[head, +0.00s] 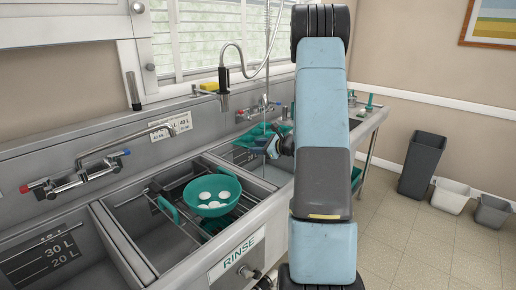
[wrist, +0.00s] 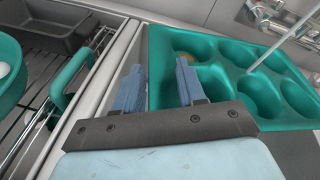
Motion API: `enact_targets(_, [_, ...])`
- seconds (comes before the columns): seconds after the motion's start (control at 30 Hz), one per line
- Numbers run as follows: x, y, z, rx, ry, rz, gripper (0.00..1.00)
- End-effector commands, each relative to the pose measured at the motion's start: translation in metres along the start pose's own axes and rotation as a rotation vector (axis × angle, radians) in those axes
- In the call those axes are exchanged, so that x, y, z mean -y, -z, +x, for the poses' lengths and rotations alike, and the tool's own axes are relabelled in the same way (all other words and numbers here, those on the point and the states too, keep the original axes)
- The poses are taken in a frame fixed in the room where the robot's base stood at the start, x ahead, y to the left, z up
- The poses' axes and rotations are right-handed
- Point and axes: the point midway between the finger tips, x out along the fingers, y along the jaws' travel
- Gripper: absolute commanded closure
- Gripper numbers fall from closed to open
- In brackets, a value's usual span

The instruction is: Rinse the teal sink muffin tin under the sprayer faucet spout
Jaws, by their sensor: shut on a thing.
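The teal muffin tin (wrist: 215,80) fills the upper right of the wrist view, with several deep cups. A brownish patch shows in its upper left cup. In the head view the tin (head: 240,155) is partly hidden behind my arm, over the far basin. My gripper (wrist: 158,75) is shut on the tin's left edge, one finger outside it and one over a cup. A thin pale line crosses above the tin in the wrist view; I cannot tell whether it is water or a pipe. The dark sprayer spout (head: 224,80) hangs left of the tin in the head view.
A teal colander (head: 212,203) with white round things stands on a wire rack (head: 170,225) in the middle basin marked RINSE. A swing spout (head: 150,132) reaches over that basin. A left basin (head: 50,260) and a yellow sponge (head: 209,86) also show. Bins (head: 422,165) stand on the floor.

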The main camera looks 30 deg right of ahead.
Motion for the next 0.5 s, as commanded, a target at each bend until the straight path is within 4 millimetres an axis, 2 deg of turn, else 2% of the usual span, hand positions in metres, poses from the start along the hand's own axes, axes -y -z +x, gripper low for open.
enact_targets(0.5, [0.030,0.012,0.003,0.001,0.001,-0.001,1.00])
